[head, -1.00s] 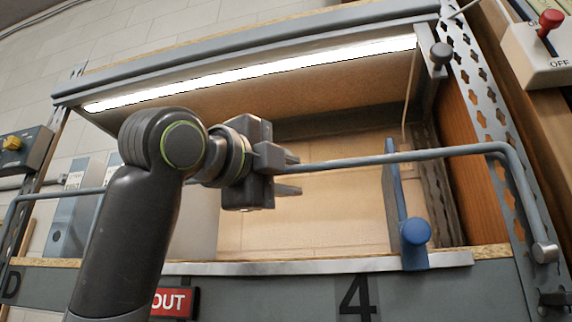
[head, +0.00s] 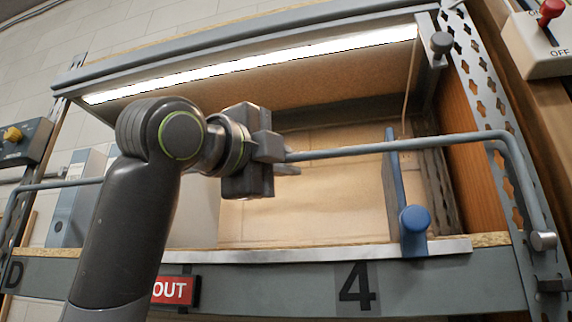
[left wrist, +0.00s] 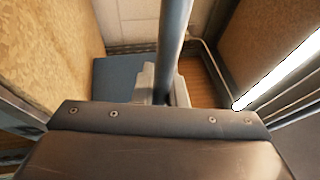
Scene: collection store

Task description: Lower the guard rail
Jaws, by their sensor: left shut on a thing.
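The guard rail (head: 440,142) is a grey-blue bar across the front of the shelf bay, bent down at both ends. Its right end meets a round pivot (head: 543,240) on the perforated upright. My left gripper (head: 284,160) is shut on the bar near its middle, in front of the open bay. In the left wrist view the rail (left wrist: 174,40) runs away from between the fingers (left wrist: 160,84). My left arm hides part of the rail on the left. My right gripper is not in view.
A blue divider with a round knob (head: 415,218) stands on the shelf behind the rail. Folders (head: 72,205) stand at the left. A lit lamp strip (head: 260,68) is above. A switch box with a red knob (head: 540,40) is at the upper right.

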